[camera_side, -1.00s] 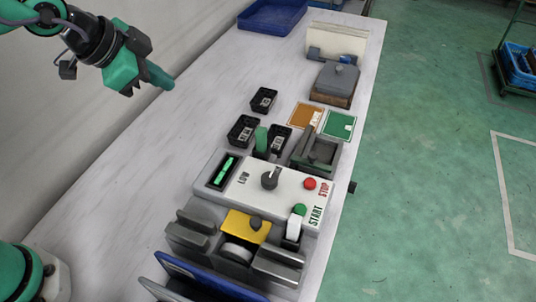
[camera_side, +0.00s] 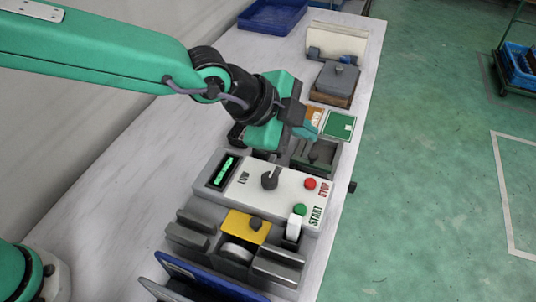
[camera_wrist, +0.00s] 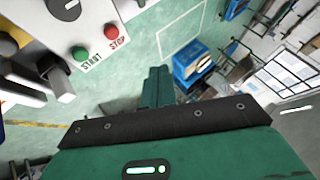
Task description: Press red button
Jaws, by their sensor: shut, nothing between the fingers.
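The red button (camera_side: 310,184) is a small round cap beside the word STOP on the white panel (camera_side: 285,191). It also shows in the wrist view (camera_wrist: 111,33), at the upper left. The green button (camera_side: 299,209) beside START is nearer the camera. My gripper (camera_side: 308,131) is shut and empty. In the side view it is beyond the panel, over the grey fixture and card area, apart from the red button. In the wrist view my gripper's fingers (camera_wrist: 157,88) point past the panel toward the floor.
A yellow block (camera_side: 246,226) and grey fixtures are in front. A green card (camera_side: 339,125) and grey-topped box (camera_side: 337,78) lie behind. The table's right edge is close to the panel.

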